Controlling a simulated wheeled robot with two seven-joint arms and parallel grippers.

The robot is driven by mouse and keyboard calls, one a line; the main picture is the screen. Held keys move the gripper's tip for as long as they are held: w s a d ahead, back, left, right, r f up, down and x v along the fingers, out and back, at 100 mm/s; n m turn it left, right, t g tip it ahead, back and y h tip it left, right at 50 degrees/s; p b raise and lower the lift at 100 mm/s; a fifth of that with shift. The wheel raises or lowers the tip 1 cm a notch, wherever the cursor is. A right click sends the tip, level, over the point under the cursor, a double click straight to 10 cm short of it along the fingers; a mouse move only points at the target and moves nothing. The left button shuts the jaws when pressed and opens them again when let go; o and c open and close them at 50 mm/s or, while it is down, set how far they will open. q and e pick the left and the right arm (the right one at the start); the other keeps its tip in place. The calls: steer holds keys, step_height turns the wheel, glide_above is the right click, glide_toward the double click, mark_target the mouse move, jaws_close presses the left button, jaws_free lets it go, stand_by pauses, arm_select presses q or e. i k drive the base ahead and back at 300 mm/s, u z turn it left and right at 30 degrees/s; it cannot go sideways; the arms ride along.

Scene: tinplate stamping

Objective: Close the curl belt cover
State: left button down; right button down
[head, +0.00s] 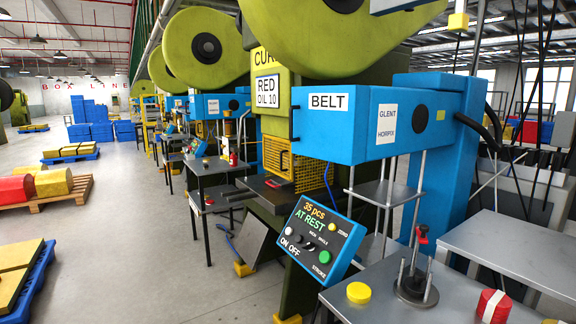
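The curl machine (287,110) is the green press in the middle, with a sign partly hidden so that only "CUR" reads. A blue box-shaped housing labelled BELT (318,128) juts out at its right, above the control panel. Its right face (412,116) carries a "GLENT HORFIX" plate and a dark round knob. I cannot tell whether this housing is the cover itself, or whether it stands open or shut. Neither of my grippers is in view.
A tilted control panel (319,237) reads "35 pcs AT REST". A grey bench (384,293) in front holds a yellow disc (358,292), a post fixture (417,287) and a red-and-white roll (493,306). The floor (130,235) at left is open, with pallets (76,196) beyond.

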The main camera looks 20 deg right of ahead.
mark_target(329, 124)
steer(key=k, duration=0.65)
steer(key=u, duration=0.55)
steer(key=i, duration=0.55)
steer(key=u, duration=0.7)
steer(key=i, duration=0.85)
steer(key=z, duration=0.9)
steer(key=i, duration=0.55)
steer(key=z, duration=0.55)
